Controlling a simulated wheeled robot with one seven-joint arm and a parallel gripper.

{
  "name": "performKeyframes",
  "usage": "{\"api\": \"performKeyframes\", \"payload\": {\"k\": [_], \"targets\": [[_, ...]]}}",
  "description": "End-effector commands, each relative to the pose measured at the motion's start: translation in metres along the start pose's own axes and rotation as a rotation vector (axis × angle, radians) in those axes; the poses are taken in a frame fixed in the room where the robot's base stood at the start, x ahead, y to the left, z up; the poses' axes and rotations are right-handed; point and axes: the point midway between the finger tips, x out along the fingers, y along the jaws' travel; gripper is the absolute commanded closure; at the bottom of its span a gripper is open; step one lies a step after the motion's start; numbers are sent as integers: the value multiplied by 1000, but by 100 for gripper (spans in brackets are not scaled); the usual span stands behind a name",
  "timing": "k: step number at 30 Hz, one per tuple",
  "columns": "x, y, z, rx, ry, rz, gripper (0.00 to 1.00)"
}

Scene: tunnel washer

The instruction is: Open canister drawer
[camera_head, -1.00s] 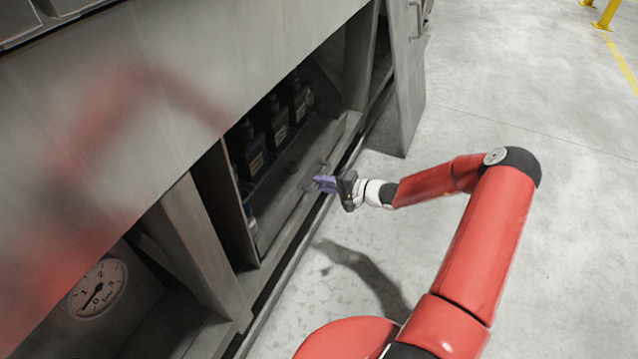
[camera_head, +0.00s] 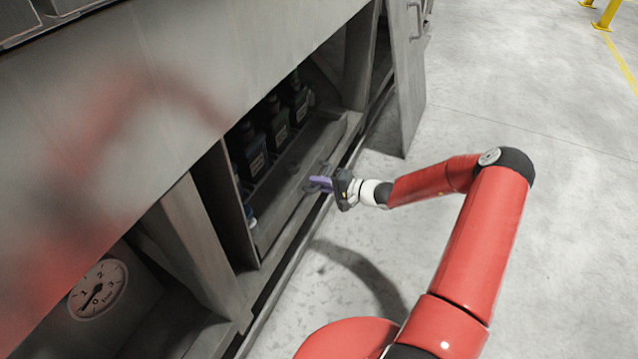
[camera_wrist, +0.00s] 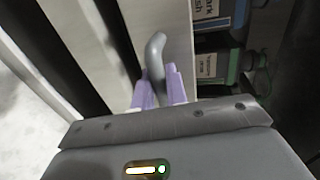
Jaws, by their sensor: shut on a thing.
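The canister drawer (camera_head: 292,213) is a grey metal drawer low in the machine's open bay, with a row of dark canisters (camera_head: 278,125) behind its front. Its grey handle (camera_wrist: 155,52) shows in the wrist view as a curved bar rising from between my fingers. My gripper (camera_head: 318,184) has purple fingers and reaches the drawer front from the right. In the wrist view the gripper (camera_wrist: 159,85) is shut on the handle, one finger on each side. The fingers hide the handle's near part. How far out the drawer stands is hard to tell.
A hinged door (camera_head: 407,80) stands open at the bay's far end. A pressure gauge (camera_head: 98,288) sits in the bay at lower left. A grey panel (camera_head: 150,110) overhangs the drawer. The concrete floor (camera_head: 575,200) on the right is clear.

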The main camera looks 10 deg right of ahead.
Motion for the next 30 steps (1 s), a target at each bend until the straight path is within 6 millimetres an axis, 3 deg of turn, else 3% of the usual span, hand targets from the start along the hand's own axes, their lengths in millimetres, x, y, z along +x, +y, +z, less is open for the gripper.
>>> {"api": "performKeyframes", "payload": {"k": [8,30], "targets": [[-37,9,0,-1,2,3,100],[-232,51,0,0,4,5,100]]}}
